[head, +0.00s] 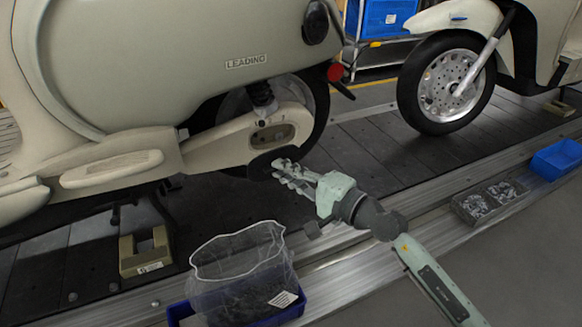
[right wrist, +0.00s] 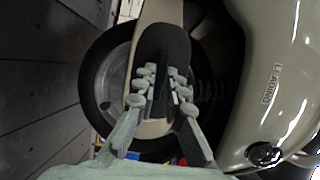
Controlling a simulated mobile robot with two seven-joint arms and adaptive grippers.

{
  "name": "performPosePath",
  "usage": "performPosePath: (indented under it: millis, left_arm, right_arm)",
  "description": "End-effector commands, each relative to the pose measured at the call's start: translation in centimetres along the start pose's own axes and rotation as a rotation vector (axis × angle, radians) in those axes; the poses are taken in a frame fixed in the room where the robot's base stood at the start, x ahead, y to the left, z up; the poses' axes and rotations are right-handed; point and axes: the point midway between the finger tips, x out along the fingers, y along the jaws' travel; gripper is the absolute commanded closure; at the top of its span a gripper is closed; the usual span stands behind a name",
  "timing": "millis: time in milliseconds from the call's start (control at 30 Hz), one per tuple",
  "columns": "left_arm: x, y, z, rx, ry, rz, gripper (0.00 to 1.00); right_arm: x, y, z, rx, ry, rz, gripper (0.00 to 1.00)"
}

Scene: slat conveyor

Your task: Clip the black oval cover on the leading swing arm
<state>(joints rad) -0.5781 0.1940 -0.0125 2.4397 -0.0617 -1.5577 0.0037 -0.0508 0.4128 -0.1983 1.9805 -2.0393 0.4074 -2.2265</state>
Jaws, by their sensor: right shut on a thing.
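The leading scooter's beige swing arm (head: 222,144) runs back to the rear wheel, and its oval opening (head: 271,135) shows bare in the head view. My right gripper (head: 283,168) is shut on the black oval cover (head: 262,165), just below and in front of that opening. The cover is apart from the opening in the head view. In the right wrist view the cover (right wrist: 163,48) stands out beyond the two fingers (right wrist: 162,85) and hides part of the swing arm (right wrist: 153,13) behind it. My left gripper is not in view.
A clear bag (head: 238,252) with dark contents stands in a blue bin (head: 292,311) by the rail. A grey tray (head: 462,212) of metal parts and another blue bin (head: 558,160) sit at the right. A second scooter's front wheel (head: 447,83) stands behind on the slats.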

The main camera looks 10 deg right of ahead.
Motion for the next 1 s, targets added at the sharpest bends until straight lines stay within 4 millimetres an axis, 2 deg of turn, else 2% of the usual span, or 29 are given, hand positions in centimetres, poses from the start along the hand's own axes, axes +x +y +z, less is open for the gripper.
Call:
performPosePath:
  millis: [33, 100, 267, 667, 1000]
  left_arm:
    - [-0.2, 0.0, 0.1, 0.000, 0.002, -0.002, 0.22]
    - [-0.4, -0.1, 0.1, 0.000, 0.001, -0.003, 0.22]
    - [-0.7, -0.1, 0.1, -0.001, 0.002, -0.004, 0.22]
    - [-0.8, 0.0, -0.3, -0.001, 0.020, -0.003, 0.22]
    - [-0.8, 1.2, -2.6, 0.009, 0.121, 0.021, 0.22]
  right_arm:
    - [-0.9, 0.8, -1.1, 0.001, 0.050, -0.022, 1.00]
    - [-1.8, 1.1, -2.2, -0.008, 0.098, -0.047, 1.00]
    - [-2.2, 1.2, -3.3, -0.014, 0.138, -0.071, 1.00]
    - [1.7, 0.9, -4.9, -0.013, 0.136, -0.072, 1.00]
    - [4.5, 0.7, -6.0, -0.013, 0.135, -0.071, 1.00]
